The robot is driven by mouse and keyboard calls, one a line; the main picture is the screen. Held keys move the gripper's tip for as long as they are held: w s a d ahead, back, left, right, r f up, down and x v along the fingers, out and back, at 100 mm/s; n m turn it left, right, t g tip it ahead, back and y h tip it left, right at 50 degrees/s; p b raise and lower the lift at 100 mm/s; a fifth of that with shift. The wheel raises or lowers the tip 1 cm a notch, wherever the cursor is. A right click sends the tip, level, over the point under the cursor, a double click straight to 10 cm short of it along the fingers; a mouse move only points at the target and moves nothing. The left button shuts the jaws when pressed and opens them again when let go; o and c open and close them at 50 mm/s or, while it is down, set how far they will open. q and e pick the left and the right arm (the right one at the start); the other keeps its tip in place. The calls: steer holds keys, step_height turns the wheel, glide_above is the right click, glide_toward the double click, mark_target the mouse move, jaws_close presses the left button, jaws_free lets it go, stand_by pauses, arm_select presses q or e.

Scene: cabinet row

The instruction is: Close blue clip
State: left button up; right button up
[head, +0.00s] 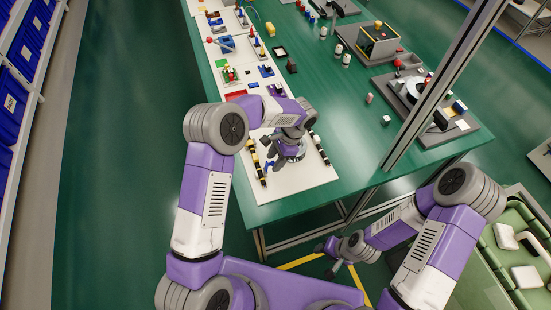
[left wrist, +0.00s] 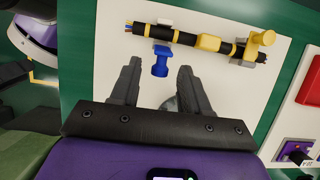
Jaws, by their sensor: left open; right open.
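The blue clip (left wrist: 160,58) shows in the left wrist view. It hangs from the near side of a black cable (left wrist: 189,38), its flap pointing toward my gripper. A yellow clip (left wrist: 258,42) sits on the same cable to the right, with a yellow band beside it. My left gripper (left wrist: 159,68) is open. Its two fingers stand either side of the blue clip's lower end in this view, and I see no contact. My right gripper (head: 330,257) is open and empty, low beside the table.
The white board (head: 308,178) lies at the near end of the green table (head: 350,120). Another dark cable run lies along its right side. A red tray (head: 235,95) and small coloured parts stand farther back. A metal post (head: 440,85) rises at the right edge.

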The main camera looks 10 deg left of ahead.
arm_select(q)
steer(key=shift+c, duration=0.4)
jaws_close()
